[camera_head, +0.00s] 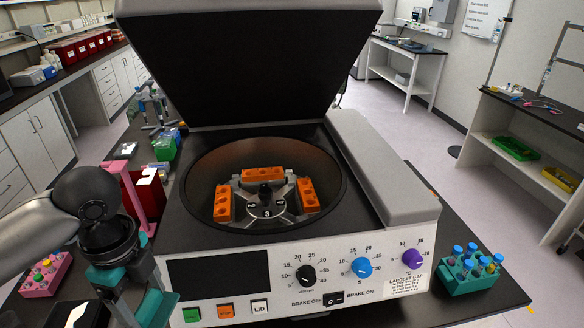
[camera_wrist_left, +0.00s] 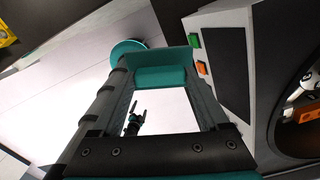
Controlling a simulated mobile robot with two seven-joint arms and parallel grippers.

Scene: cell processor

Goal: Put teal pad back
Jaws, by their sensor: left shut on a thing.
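My left gripper (camera_head: 125,295) reaches down in front of the left front corner of the centrifuge (camera_head: 230,250); its lower end is near the bottom edge of the head view. In the left wrist view, the gripper (camera_wrist_left: 160,78) is shut on a teal piece, which I take to be the teal pad (camera_wrist_left: 165,76), held between the fingertips. A round teal part (camera_wrist_left: 126,50) shows just beside it; I cannot tell whether it belongs to the pad. The pad's underside is hidden. My right gripper is not in view.
The centrifuge lid (camera_head: 245,60) is open, with orange buckets (camera_head: 263,174) on its rotor. A pink rack (camera_head: 45,275) stands left of my arm, and a teal tube rack (camera_head: 468,278) right of the centrifuge. Buttons (camera_head: 191,314) are close to my gripper.

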